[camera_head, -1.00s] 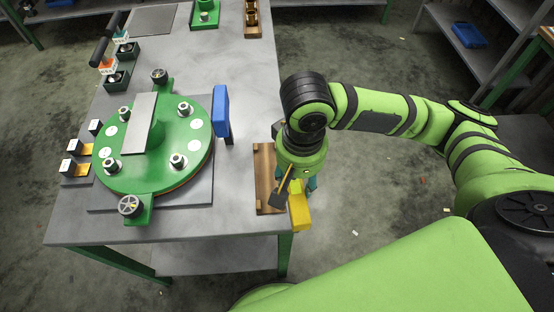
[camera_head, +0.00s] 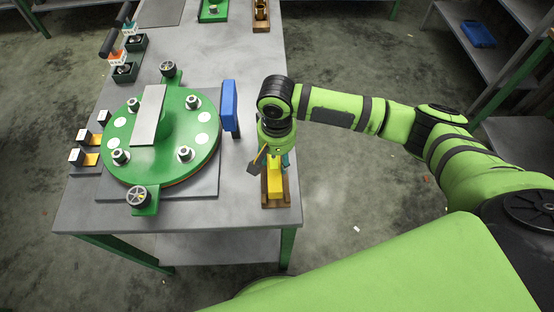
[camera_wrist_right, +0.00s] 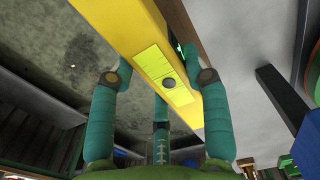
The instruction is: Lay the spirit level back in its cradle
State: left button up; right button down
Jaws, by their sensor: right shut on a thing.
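The yellow spirit level (camera_head: 274,186) is in my right gripper (camera_head: 275,164), at the table's right front corner. The wooden cradle (camera_head: 287,194) lies on the table there, and in the head view the level lines up over it, lengthwise. I cannot tell whether the level touches the cradle. In the right wrist view the teal fingers (camera_wrist_right: 160,78) are on either side of the level (camera_wrist_right: 190,98), and part of the brown cradle (camera_wrist_right: 186,28) shows behind it. My left gripper is out of view.
A green round disperser plate (camera_head: 120,160) with several knobs stands left of the cradle. A blue upright block (camera_head: 229,104) stands between them, near the gripper. Bare grey tabletop (camera_head: 238,190) lies left of the cradle; the table's right edge is close.

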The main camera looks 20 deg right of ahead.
jog(key=shift+f, duration=1.15)
jog(key=c, duration=0.6)
grip_release()
jog(key=shift+f, duration=0.15)
notch_tip(320, 180, up, 12)
jog(key=shift+r+b, duration=0.15)
jog(key=shift+b, duration=0.6)
